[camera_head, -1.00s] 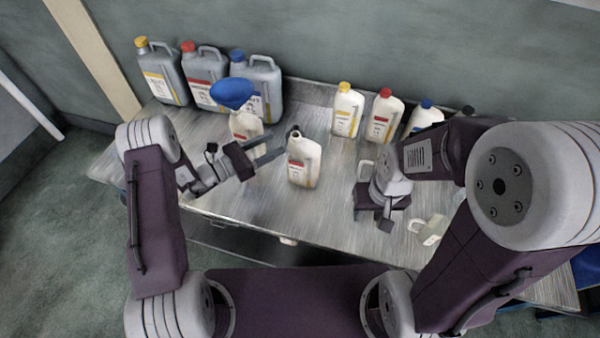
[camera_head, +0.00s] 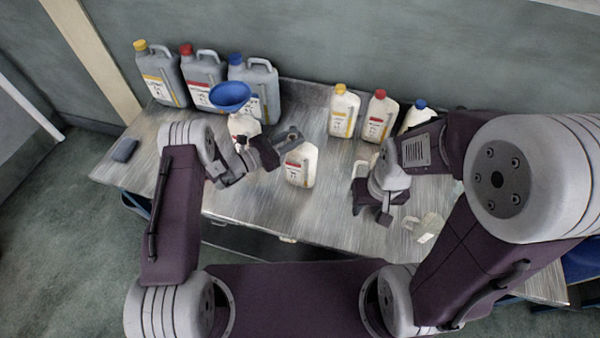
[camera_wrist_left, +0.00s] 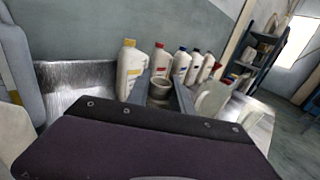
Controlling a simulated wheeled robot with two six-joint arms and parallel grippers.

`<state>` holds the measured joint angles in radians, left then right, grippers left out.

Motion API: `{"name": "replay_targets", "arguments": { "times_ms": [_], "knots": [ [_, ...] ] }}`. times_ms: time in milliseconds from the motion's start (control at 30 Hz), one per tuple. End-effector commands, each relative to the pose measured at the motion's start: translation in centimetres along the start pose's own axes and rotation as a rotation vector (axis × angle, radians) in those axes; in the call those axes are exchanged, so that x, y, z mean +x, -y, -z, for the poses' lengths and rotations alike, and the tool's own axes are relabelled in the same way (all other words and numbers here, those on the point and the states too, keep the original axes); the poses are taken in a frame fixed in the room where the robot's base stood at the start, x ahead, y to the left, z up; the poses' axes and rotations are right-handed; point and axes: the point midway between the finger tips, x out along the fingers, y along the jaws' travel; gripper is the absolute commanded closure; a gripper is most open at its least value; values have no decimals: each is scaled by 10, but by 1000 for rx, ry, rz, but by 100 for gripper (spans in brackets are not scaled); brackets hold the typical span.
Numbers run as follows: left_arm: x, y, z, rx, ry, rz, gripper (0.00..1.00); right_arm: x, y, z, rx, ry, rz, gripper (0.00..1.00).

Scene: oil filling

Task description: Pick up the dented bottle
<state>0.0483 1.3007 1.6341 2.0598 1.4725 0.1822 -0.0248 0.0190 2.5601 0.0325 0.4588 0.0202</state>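A cream bottle with a red label (camera_head: 300,168) and no visible cap stands upright mid-table; I cannot make out a dent on it. My left gripper (camera_head: 290,138) is at its neck. In the left wrist view the open round neck (camera_wrist_left: 160,88) shows between the two spread fingers. A second pale bottle (camera_head: 244,126) stands behind my left gripper with a blue funnel (camera_head: 230,95) in its top. Another pale bottle (camera_head: 428,228) lies on the table at the right. My right gripper (camera_head: 384,212) hangs over the table to its left; its fingers are unclear.
Large grey jugs (camera_head: 160,77) stand at the back left. White bottles with yellow (camera_head: 343,112), red (camera_head: 379,117) and blue (camera_head: 417,118) caps stand at the back right. A small dark object (camera_head: 125,150) lies on the metal table (camera_head: 330,215) at the left. The table's front middle is clear.

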Motion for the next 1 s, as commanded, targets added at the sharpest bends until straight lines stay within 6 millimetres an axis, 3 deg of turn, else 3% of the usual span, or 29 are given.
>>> {"name": "replay_targets", "arguments": {
  "times_ms": [67,1000],
  "knots": [
    [0,0,0,0,0,0,100,0,0,0,0,0,0,64],
    [0,0,0,0,0,0,100,0,0,0,0,0,0,64]
  ]
}}
